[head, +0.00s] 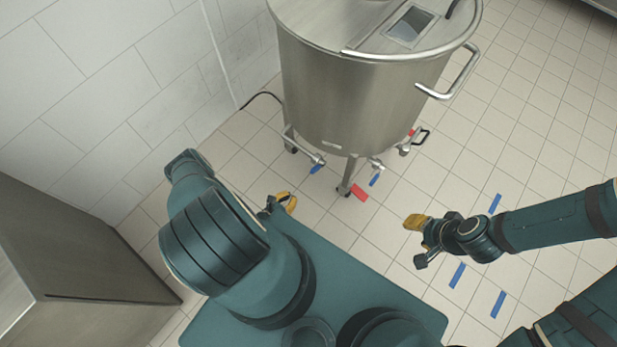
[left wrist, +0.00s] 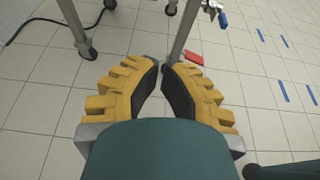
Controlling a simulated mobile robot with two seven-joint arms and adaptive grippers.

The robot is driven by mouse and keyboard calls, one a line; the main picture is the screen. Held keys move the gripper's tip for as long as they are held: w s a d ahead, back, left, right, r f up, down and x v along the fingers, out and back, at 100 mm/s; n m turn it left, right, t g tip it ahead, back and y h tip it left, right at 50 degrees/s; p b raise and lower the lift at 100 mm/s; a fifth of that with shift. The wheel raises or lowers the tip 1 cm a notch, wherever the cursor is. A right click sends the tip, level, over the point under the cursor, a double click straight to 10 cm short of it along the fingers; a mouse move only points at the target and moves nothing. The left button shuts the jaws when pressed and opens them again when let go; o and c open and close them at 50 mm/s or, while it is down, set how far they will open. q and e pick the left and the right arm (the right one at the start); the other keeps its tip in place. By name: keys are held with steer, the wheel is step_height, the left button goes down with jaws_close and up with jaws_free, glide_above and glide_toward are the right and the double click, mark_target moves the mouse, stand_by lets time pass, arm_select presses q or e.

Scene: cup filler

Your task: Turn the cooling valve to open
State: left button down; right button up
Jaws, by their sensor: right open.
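A steel tank (head: 355,100) on legs carries several small valves low on its side. One valve with a blue handle (head: 316,168) is at the lower left, and another blue handle (head: 375,180) hangs at the front. A third valve (head: 408,146) with a red part is at the right. I cannot tell which is the cooling valve. A blue handle (left wrist: 222,18) shows at the top of the left wrist view. My left gripper (head: 290,203) is below and apart from the valves, its tips almost together and empty (left wrist: 161,63).
A red floor marker (head: 360,192) lies by a tank leg. Blue tape strips (head: 457,275) lie on the tiled floor at the right. A steel cabinet (head: 70,260) stands at the left. A dark cable (head: 262,97) runs behind the tank near the wall.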

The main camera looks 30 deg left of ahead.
mark_target(318, 167)
arm_select(q)
steer(key=w+d+b, duration=0.1)
steer(key=w, duration=1)
steer(key=shift+w, duration=0.25)
arm_select(e)
steer(key=shift+f, duration=0.75)
arm_select(q)
steer(key=shift+a, duration=0.1)
arm_select(e)
steer(key=shift+d, duration=0.15)
